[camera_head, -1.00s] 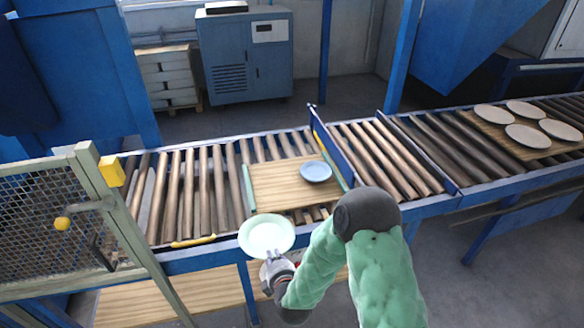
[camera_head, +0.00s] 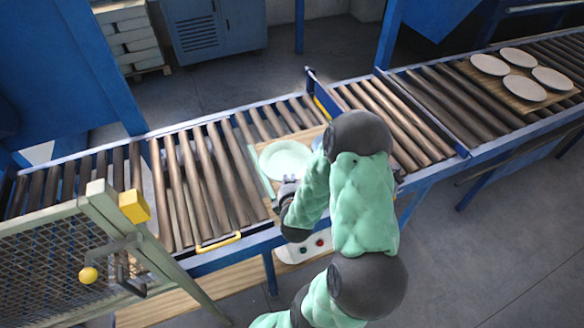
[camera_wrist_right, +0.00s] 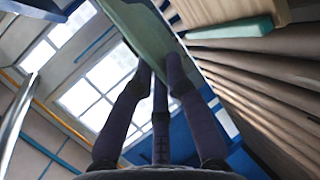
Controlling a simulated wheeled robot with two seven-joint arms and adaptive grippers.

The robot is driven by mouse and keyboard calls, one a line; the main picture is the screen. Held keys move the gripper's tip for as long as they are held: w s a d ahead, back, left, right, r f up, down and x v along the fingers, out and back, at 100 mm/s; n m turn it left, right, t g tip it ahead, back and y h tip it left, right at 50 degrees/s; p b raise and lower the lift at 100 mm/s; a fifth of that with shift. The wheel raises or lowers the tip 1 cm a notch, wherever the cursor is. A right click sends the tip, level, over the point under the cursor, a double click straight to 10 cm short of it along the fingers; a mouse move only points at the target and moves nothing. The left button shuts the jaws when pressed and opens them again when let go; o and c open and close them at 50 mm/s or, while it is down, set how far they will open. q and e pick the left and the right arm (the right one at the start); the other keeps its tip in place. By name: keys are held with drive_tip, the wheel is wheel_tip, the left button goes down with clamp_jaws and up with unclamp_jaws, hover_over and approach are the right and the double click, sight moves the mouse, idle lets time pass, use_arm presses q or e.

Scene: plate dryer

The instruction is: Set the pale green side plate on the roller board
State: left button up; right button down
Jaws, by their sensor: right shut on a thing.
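The pale green side plate (camera_head: 285,160) is held over the left part of the wooden roller board (camera_head: 307,137) in the head view. I cannot tell whether it touches the board. My right gripper (camera_head: 288,186) is shut on the plate's near rim. In the right wrist view the plate (camera_wrist_right: 142,28) is seen nearly edge-on and tilted, with the fingertips (camera_wrist_right: 165,78) at its rim. The board's green edge strip (camera_wrist_right: 232,28) shows at the upper right there. My right arm hides the board's right part and most of a blue dish. My left gripper is out of view.
The board lies on a roller conveyor (camera_head: 190,190). A blue upright plate with a yellow edge (camera_head: 322,92) stands at the board's right. Several pale plates (camera_head: 520,57) lie on another board farther right. A mesh guard (camera_head: 60,260) is at the lower left.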

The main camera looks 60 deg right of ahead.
sight(290, 172)
drive_tip(key=x, duration=0.3)
drive_tip(key=b+x, duration=0.1)
drive_tip(key=x, duration=0.2)
drive_tip(key=shift+s+d+f, duration=0.1)
drive_tip(key=shift+d+f, duration=0.05)
drive_tip(key=shift+d, duration=0.2)
drive_tip(key=w+d+f, duration=0.1)
drive_tip(key=w+d+f+b, duration=0.1)
drive_tip(key=f, duration=0.1)
drive_tip(key=d+f, duration=0.2)
drive_tip(key=shift+w+d+f, duration=0.1)
drive_tip(key=shift+w+f, duration=0.1)
drive_tip(key=shift+w, duration=0.2)
drive_tip(key=shift+w+d+f+b, duration=0.1)
drive_tip(key=shift+d+f+b, duration=0.15)
drive_tip(key=shift+f+b, duration=0.55)
drive_tip(key=shift+f, duration=1.05)
drive_tip(key=shift+f, duration=0.15)
drive_tip(key=c, duration=1.5)
unclamp_jaws()
drive_tip(key=shift+a, duration=0.1)
